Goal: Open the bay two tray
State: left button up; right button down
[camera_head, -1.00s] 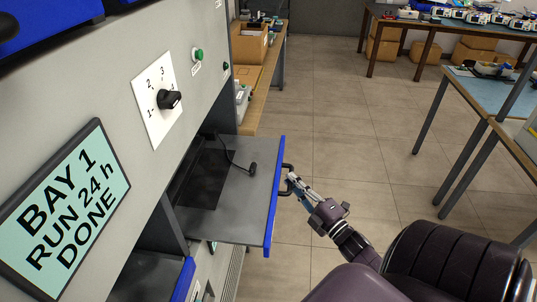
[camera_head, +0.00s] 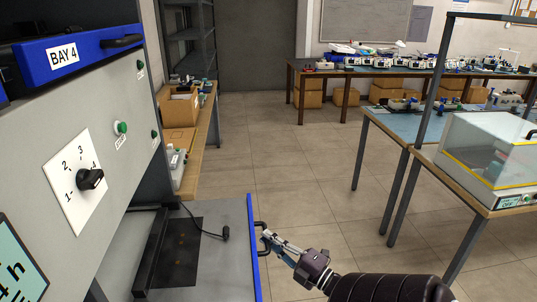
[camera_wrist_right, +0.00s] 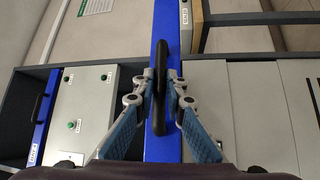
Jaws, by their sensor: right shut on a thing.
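A grey tray (camera_head: 224,262) with a blue front edge (camera_head: 254,255) sticks out of the grey cabinet at the lower left in the head view. Its bay label is not visible. My right gripper (camera_head: 267,236) is shut on the black handle (camera_head: 258,226) of this tray. In the right wrist view, the two fingers (camera_wrist_right: 160,88) sit on either side of the handle (camera_wrist_right: 159,100), against the blue front (camera_wrist_right: 164,25). A black cable with a plug (camera_head: 225,233) lies on the tray. My left gripper is not in view.
The cabinet has a dial (camera_head: 90,179), a green button (camera_head: 121,127) and a closed BAY 4 tray (camera_head: 85,50) above. A bench with boxes (camera_head: 207,130) stands behind. A table with a clear-lidded box (camera_head: 490,150) is at the right. Open floor (camera_head: 300,180) lies between.

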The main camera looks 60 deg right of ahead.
jog(key=c, duration=2)
grip_release()
jog(key=shift+o, duration=0.2)
jog(key=shift+s, duration=0.15)
jog(key=s+a+f, duration=0.1)
jog(key=s, duration=1)
jog(key=shift+s+f, duration=0.35)
jog(key=shift+f, duration=0.05)
